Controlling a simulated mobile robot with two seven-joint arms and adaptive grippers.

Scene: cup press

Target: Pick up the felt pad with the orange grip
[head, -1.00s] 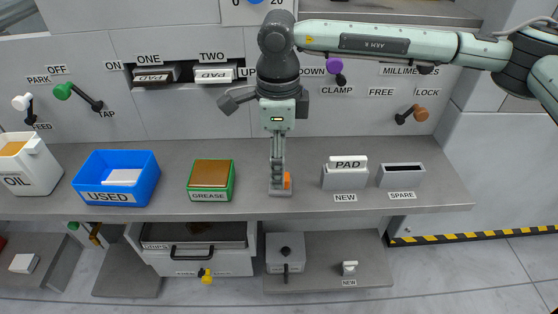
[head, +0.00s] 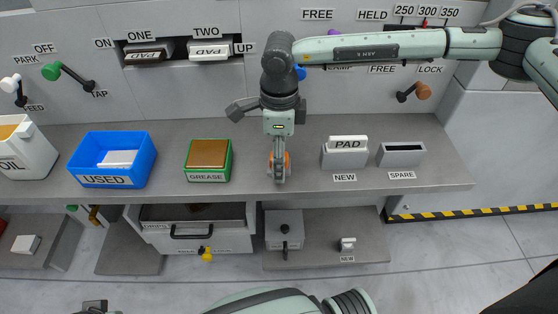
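My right gripper (head: 279,172) points straight down over the front middle of the bench, seen edge-on. An orange piece (head: 288,161) shows on both sides of its fingers, which fits the felt pad's orange grip. The fingers cover most of it, and no felt is clearly visible. I cannot tell whether the fingers are closed on it. My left arm shows at the bottom edge; a dark part at the lower left (head: 95,306) may be its gripper, mostly cut off.
A grease box (head: 208,155) and a blue USED bin (head: 86,170) stand left of the gripper. A white PAD block (head: 347,143) in the NEW holder and an empty SPARE holder (head: 400,155) stand right. Bench around the gripper is clear. A drawer (head: 200,238) sits below, open.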

